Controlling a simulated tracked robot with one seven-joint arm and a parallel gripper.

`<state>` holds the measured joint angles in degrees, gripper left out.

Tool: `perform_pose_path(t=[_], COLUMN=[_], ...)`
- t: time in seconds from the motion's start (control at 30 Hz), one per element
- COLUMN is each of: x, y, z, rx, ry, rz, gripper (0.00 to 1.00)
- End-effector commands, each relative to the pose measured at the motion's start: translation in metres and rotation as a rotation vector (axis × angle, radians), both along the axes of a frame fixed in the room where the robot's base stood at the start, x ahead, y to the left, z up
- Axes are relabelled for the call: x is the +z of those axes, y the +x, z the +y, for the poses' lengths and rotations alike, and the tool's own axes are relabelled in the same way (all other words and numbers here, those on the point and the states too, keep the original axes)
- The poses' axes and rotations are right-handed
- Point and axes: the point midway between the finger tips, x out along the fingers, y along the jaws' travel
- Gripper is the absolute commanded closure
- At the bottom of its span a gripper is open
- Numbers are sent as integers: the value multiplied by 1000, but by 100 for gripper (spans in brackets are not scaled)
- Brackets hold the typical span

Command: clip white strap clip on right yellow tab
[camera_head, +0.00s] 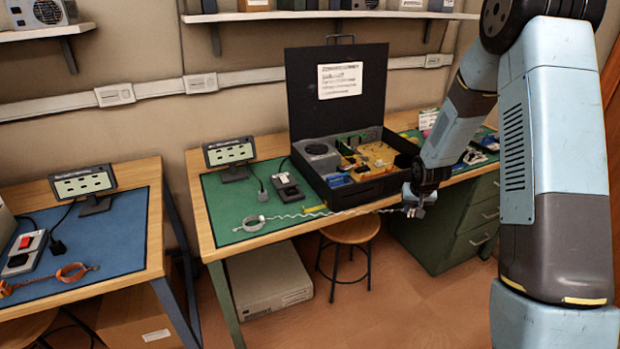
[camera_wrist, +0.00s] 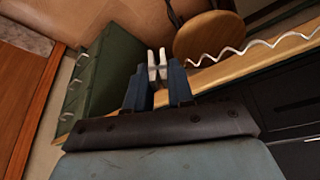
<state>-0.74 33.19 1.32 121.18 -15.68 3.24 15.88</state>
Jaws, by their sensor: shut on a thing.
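The white strap clip (camera_wrist: 157,62) is held between the fingers of my gripper (camera_wrist: 158,88), its two pale prongs pointing away from the wrist. In the head view my gripper (camera_head: 413,208) is in front of the right part of the green-mat bench, near its front edge. A white coiled cord (camera_head: 340,211) runs from the gripper left to a white wrist strap (camera_head: 250,223) on the green mat. A yellow strip (camera_head: 315,208) lies by the front left of the black case; I cannot tell whether it is the right yellow tab.
An open black case (camera_head: 335,95) with electronics stands on the bench (camera_head: 226,243), left of my gripper. A round stool (camera_head: 350,231) and green drawers (camera_head: 462,225) are below. A small display (camera_head: 229,153) stands at the back left. The left bench (camera_head: 100,250) holds an orange strap (camera_head: 72,271).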

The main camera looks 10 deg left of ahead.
Motion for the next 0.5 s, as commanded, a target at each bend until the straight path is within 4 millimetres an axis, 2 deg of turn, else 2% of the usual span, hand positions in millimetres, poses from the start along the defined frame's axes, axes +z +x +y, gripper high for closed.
perform_pose_path(t=[0.3, 0.5], x=[0, 1], y=[0, 0], z=[-14, -13], rx=[-21, -20], ry=[0, -1], rz=[0, 0], gripper=[95, 95])
